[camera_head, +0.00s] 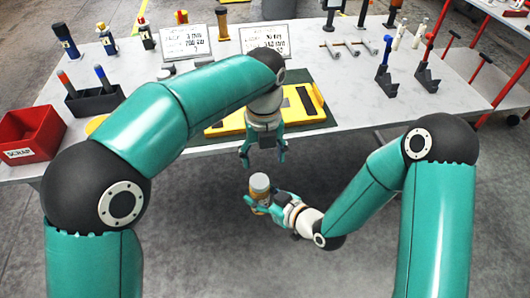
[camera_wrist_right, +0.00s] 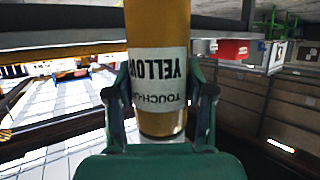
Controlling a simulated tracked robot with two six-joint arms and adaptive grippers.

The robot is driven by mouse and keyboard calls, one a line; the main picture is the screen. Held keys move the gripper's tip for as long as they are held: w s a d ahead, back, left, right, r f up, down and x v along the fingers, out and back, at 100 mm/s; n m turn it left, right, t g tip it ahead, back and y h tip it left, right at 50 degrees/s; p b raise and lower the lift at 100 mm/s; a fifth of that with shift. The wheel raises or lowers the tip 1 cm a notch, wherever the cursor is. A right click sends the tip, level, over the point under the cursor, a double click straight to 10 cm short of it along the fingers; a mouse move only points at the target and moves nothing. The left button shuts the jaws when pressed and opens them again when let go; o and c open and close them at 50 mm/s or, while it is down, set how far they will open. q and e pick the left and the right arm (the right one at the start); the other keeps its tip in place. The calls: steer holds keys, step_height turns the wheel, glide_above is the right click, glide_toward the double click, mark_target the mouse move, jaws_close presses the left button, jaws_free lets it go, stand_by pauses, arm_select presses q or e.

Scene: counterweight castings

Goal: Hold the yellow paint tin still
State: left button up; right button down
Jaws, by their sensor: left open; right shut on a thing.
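The yellow paint tin (camera_head: 260,187) is held in front of the table's near edge, over the floor. It looks upright in the head view, with a pale round top. In the right wrist view the tin (camera_wrist_right: 158,62) is amber with a white label reading "YELLOW" and "TOUCH", which appears upside down. My right gripper (camera_head: 262,200) is shut on the tin, with one finger on each side of it. My left gripper (camera_head: 264,158) is open and empty just above the tin, fingers pointing down, apart from it.
The grey table (camera_head: 345,105) carries a yellow fixture (camera_head: 222,127) behind my left gripper. A red scrap bin (camera_head: 30,133) and a black holder (camera_head: 95,103) stand at the left. Two signs, (camera_head: 185,42) and (camera_head: 268,37), stand behind. Floor below the tin is clear.

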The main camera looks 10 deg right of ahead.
mark_target(264, 178)
arm_select(q)
steer(key=shift+f, duration=3.85)
steer(key=shift+c, duration=0.3)
steer(key=shift+s+d+f, duration=0.1)
jaws_close()
